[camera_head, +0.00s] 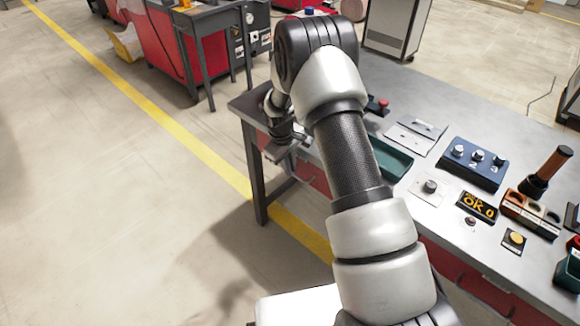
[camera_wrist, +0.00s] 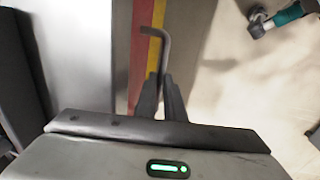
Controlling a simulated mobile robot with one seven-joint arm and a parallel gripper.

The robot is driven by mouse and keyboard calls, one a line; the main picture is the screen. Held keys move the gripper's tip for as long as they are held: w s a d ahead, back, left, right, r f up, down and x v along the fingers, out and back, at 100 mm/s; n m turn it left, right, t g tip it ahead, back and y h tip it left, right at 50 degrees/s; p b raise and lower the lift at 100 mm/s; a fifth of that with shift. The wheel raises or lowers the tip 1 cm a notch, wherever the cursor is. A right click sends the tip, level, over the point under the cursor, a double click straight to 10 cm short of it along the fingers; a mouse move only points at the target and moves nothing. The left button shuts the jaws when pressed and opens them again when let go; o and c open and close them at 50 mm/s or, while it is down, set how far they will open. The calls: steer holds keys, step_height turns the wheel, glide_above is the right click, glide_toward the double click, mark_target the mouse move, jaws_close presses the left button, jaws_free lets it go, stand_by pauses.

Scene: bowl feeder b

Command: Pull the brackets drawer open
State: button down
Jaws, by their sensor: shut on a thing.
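My gripper (camera_head: 288,150) is at the bench's left front edge in the head view, beside a red drawer front (camera_head: 313,178), which my arm partly hides. In the wrist view my gripper's two dark fingers (camera_wrist: 162,88) are closed together on a grey bent bar handle (camera_wrist: 156,38). A narrow red strip (camera_wrist: 141,45) next to the handle looks like the drawer front. I see no label naming the brackets drawer, and I cannot tell whether it stands open at all.
The grey bench top (camera_head: 470,125) holds a green tray (camera_head: 392,160), a blue knob box (camera_head: 473,163), a display (camera_head: 477,207) and an orange-handled tool (camera_head: 549,168). Open floor with a yellow line (camera_head: 190,140) lies in front and left. A red workbench (camera_head: 160,45) stands behind.

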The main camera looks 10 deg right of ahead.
steer(key=s+a+b, duration=0.2)
steer(key=s+a, duration=0.9)
steer(key=a, duration=0.4)
steer(key=shift+a, duration=0.1)
steer(key=c, duration=2.1)
jaws_free()
steer(key=shift+r, duration=0.1)
steer(key=a+r, duration=0.1)
steer(key=r, duration=0.4)
steer(key=s+r+p, duration=0.1)
steer(key=r, duration=0.5)
steer(key=s+a+r+p, duration=0.1)
steer(key=r, duration=0.5)
steer(key=shift+a, duration=0.3)
